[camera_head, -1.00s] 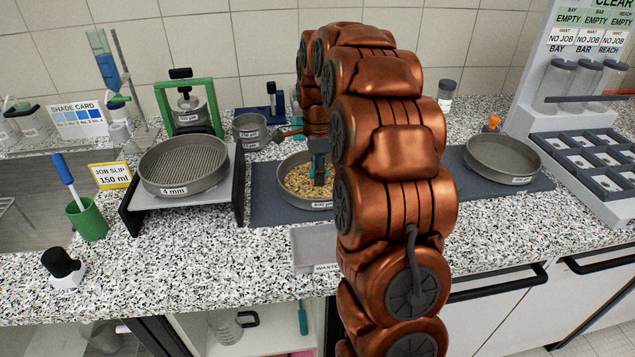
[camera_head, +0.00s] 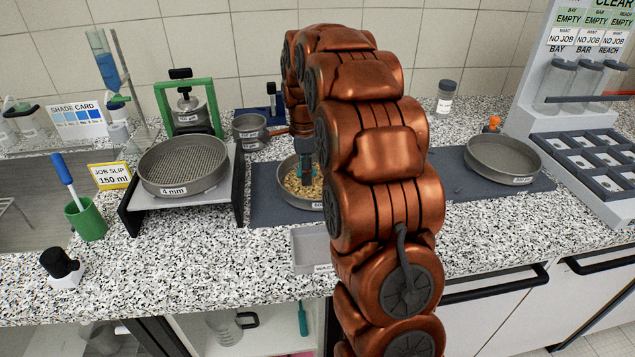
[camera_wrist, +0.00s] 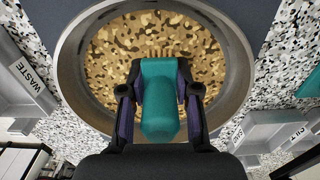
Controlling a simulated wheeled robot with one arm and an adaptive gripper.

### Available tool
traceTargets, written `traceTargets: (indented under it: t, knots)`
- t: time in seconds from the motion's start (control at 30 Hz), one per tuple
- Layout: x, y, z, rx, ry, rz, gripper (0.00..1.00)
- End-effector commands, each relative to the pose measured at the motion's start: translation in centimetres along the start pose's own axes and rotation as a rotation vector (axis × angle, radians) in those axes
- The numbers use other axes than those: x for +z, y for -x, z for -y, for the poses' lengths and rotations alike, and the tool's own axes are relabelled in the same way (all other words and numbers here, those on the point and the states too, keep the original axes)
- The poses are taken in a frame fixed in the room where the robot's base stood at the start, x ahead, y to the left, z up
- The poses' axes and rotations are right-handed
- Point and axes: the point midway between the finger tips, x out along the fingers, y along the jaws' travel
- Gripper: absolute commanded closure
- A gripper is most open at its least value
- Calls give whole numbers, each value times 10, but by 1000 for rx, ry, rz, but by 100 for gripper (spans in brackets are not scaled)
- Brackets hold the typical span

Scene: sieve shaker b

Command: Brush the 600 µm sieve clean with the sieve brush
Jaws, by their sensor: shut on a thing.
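In the wrist view my gripper (camera_wrist: 160,108) is shut on the teal handle of the sieve brush (camera_wrist: 159,100). Its pale bristles point into the round metal sieve (camera_wrist: 70,75), whose mesh is covered with mottled tan and brown patches. I cannot tell whether the bristles touch the mesh. In the head view the sieve (camera_head: 290,185) lies on the dark mat, partly hidden behind my arm, and my gripper (camera_head: 306,168) points down into it. The label on its front is mostly hidden now.
A 4 mm sieve (camera_head: 184,165) sits on a stand at the left. Another sieve (camera_head: 502,158) lies on the mat (camera_head: 445,180) at the right. A grey waste tray (camera_head: 309,249) is in front. A small pan (camera_head: 250,131) stands behind.

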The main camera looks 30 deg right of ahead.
Motion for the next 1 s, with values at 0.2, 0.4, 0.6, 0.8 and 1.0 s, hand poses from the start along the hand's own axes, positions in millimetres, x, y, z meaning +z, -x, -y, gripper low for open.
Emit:
traceTargets:
  t: [0.2, 0.4, 0.6, 0.8, 1.0]
  knots:
    - [-16, -1, -4, 1, -2, 1, 100]
    - [-28, 0, -7, 1, -1, 0, 100]
    - [-33, 1, -8, 1, -1, 0, 100]
    - [-46, 0, -11, 1, -1, -1, 100]
    - [-59, 0, -15, 0, -1, -1, 100]
